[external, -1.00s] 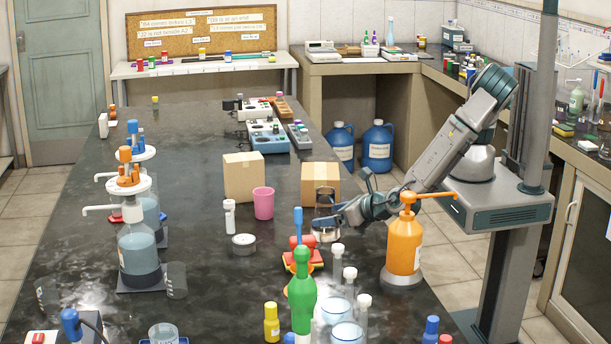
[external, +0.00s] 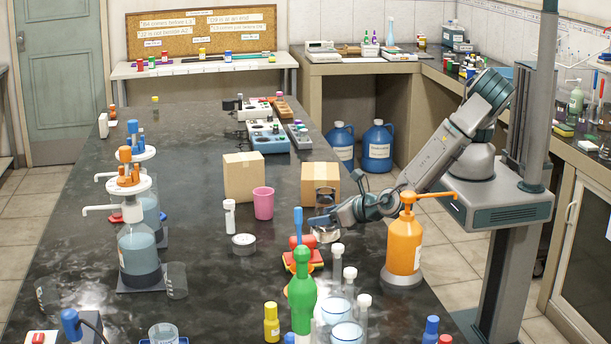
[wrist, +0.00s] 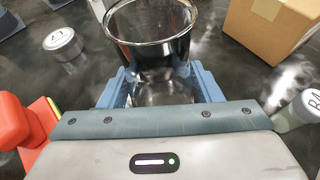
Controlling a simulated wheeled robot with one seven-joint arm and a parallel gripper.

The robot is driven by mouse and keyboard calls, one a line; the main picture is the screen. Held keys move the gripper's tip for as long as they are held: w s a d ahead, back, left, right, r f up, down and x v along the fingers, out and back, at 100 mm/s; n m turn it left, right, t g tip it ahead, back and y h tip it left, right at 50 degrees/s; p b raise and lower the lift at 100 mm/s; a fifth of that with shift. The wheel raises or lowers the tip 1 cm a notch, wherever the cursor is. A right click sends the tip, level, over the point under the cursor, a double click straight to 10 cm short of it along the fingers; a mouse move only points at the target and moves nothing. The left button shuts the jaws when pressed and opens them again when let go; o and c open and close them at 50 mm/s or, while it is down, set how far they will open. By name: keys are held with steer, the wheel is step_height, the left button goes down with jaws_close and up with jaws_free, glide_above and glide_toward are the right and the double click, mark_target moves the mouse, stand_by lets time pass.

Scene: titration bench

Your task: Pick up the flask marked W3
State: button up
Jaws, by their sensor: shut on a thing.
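A cardboard box (external: 320,175) stands just behind the vessel, with a pink cup (external: 263,203) to the left. An orange pump bottle (external: 404,248) is close to my arm on the right.

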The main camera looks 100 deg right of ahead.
mark_target(334, 202)
steer(key=shift+r, duration=0.15)
steer(key=shift+r+b, duration=0.45)
steer(key=shift+r, duration=1)
steer(key=s+d+r+b, duration=0.2)
steer(key=d+r, duration=0.5)
steer(key=d, duration=0.4)
steer(key=shift+s+r+b, duration=0.35)
steer(key=shift+s, duration=0.05)
steer(key=shift+d, duration=0.15)
stand_by(0.3)
